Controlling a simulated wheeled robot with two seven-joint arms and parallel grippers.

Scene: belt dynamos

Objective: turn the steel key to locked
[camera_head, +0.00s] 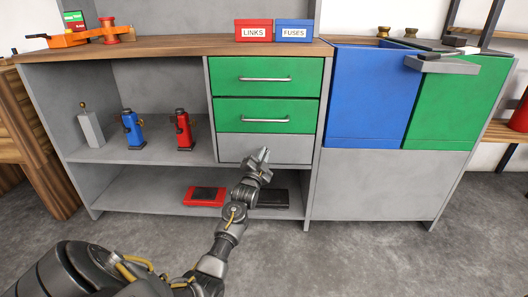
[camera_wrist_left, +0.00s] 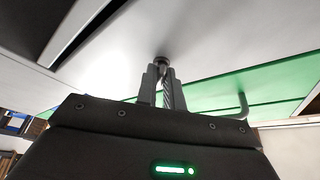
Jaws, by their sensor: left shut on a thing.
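My left gripper (camera_head: 264,156) is in front of the grey panel (camera_head: 236,148) below two green drawers. In the left wrist view my left gripper (camera_wrist_left: 161,80) is shut on the steel key, whose round dark metal end (camera_wrist_left: 162,61) shows at the fingertips against the grey panel (camera_wrist_left: 205,50). The fingers hide most of the key, so I cannot tell its turn angle. In the head view the key is hidden behind the gripper. My right gripper is in neither view.
Green drawers (camera_head: 262,77) with bar handles sit above the panel; one handle (camera_wrist_left: 243,105) is close to the gripper's right in the wrist view. A red flat case (camera_head: 204,196) and a dark one (camera_head: 273,198) lie on the low shelf. Blue (camera_head: 130,130) and red (camera_head: 183,130) devices stand left.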

